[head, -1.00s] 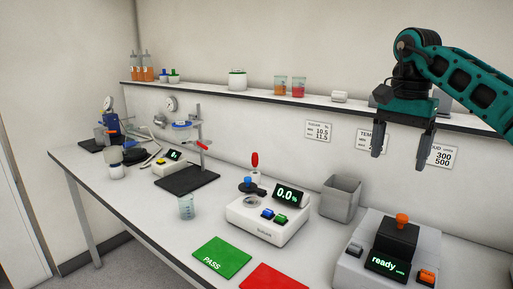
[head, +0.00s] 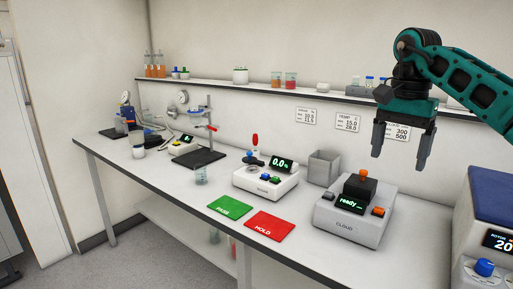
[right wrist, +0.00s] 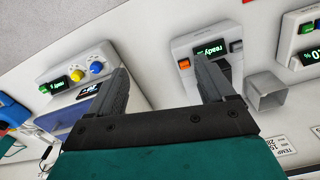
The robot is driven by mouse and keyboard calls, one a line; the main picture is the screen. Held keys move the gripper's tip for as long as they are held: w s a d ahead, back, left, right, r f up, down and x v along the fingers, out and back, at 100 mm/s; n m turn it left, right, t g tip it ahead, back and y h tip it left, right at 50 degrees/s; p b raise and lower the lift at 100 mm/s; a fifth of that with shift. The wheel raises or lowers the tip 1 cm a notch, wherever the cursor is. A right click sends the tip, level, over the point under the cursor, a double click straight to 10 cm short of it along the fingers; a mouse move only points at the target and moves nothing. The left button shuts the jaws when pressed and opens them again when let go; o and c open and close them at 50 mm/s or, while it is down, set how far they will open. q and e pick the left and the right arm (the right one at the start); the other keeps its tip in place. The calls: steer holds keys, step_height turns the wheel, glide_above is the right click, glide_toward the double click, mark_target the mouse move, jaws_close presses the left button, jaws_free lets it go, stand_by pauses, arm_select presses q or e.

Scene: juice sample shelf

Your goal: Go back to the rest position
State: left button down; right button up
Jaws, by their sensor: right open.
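My right gripper (head: 403,145) hangs in the air in front of the wall shelf, above the back of the bench, with its fingers pointing down. It is open and empty. The right wrist view also shows its two spread fingers (right wrist: 165,85) with nothing between them. The cloudiness meter (head: 345,238), a grey box marked CLOUD with a "ready" display, stands on the bench below the gripper, well apart from it. My left gripper is not in view.
The bench (head: 175,187) runs along the wall under the shelf (head: 215,83). A refractometer-like device (head: 262,183), a grey bin (head: 323,168), a green PASS mat (head: 230,207), a red HOLD mat (head: 269,226), a beaker (head: 201,176) and a blue-topped machine (head: 492,195) stand around.

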steer(key=a+f+y, duration=0.6)
steer(key=a+f, duration=0.6)
steer(key=a, duration=0.2)
steer(key=s+a+f+m+t+y, duration=0.2)
steer(key=s+a+f+m+y, duration=0.15)
steer(key=a+m+y, duration=0.45)
steer(key=s+a+f+m+t+y, duration=0.2)
steer(key=s+a+m+y, duration=0.35)
steer(key=a+m, duration=0.35)
steer(key=s+d+f+m+t+h, duration=0.1)
steer(key=d+f+m+t+h, duration=0.45)
steer(key=m, duration=0.85)
steer(key=s+d+f+m+t+h, duration=0.1)
steer(key=d+f+m+t+h, duration=0.5)
steer(key=m, duration=0.8)
steer(key=s+d+f+m+g+h, duration=0.2)
steer(key=s+d+f+m+h, duration=0.1)
steer(key=s+f+m, duration=0.4)
steer(key=s+d+f+m+g+h, duration=0.2)
steer(key=s+d+f+m+h, duration=0.1)
steer(key=s+d+f+m, duration=0.3)
steer(key=shift+s+d+f+m+g, duration=0.2)
steer(key=shift+s+f+m+g, duration=0.15)
steer(key=shift+s+f+m, duration=0.65)
steer(key=shift+r, duration=0.15)
